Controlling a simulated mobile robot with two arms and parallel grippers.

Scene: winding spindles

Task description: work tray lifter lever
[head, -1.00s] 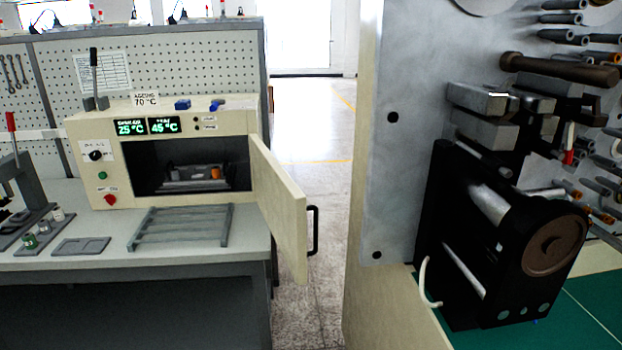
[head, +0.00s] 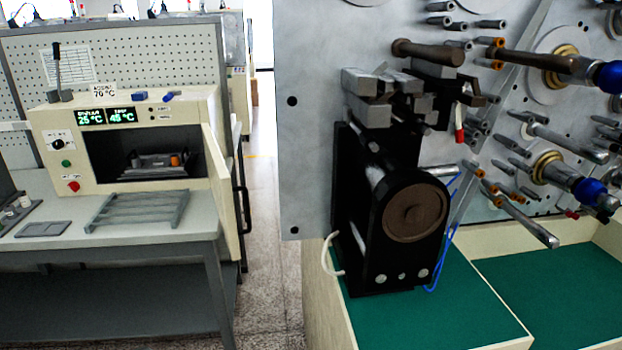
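A black upright lever (head: 57,68) stands on a grey base at the left end of the top of a cream oven (head: 45,119); I cannot tell if it is the tray lifter lever. The oven's door (head: 220,180) stands open on its right side. A grey tray (head: 150,172) with a small orange piece on it sits inside. On the right panel, a black winding head (head: 375,225) with a brown disc has grey blocks and a brown handle (head: 428,50) above it. Neither of my grippers is in view.
A grey slatted rack (head: 137,210) lies on the bench in front of the oven. A floor aisle (head: 262,230) runs between bench and machine. Wooden-handled and blue-knobbed spindles (head: 606,77) stick out of the panel at right. A green-floored bin (head: 550,285) is below.

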